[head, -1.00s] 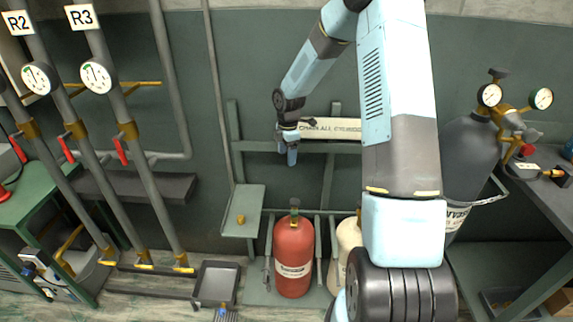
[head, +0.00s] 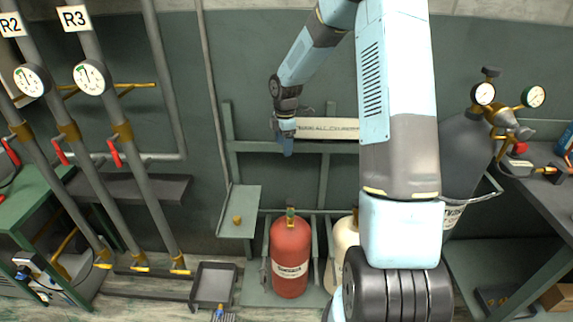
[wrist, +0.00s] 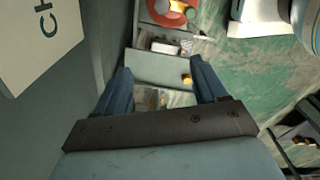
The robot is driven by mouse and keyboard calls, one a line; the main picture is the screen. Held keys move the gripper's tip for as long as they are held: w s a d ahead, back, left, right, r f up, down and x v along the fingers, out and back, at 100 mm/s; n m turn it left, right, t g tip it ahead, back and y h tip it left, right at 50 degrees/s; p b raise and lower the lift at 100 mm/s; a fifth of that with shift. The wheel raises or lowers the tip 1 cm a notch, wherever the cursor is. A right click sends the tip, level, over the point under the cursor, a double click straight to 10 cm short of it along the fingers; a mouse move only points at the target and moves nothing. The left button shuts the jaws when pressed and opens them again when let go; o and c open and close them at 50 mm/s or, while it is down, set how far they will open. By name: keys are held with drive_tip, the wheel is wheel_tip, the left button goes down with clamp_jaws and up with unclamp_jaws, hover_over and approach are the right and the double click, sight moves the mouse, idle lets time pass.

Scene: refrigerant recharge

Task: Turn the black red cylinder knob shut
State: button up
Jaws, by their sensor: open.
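The red cylinder (head: 290,260) stands upright on the low rack, with a white label on its front. A red rounded top (wrist: 176,10), seemingly the red cylinder, shows beyond the fingers at the upper edge. I cannot make out the knob clearly there.
A cream cylinder (head: 346,240) stands right of the red one, partly hidden by my arm. A side shelf (head: 239,205) holds a small brass piece (head: 237,219). A large grey cylinder (head: 463,160) with gauges stands at right. Pipes with red-handled valves stand at left.

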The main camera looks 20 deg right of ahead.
sight(291, 201)
drive_tip(key=d+f+m, duration=0.1)
drive_tip(key=f+m, duration=0.1)
drive_tip(key=f, duration=0.7)
drive_tip(key=f+m, duration=0.2)
drive_tip(key=f, duration=0.7)
drive_tip(key=d+f+m, duration=0.1)
drive_tip(key=f+m, duration=0.1)
drive_tip(key=f, duration=0.7)
drive_tip(key=shift+s+d+f, duration=0.1)
drive_tip(key=shift+s+d, duration=0.2)
drive_tip(key=shift+s, duration=0.05)
drive_tip(key=c, duration=1.1)
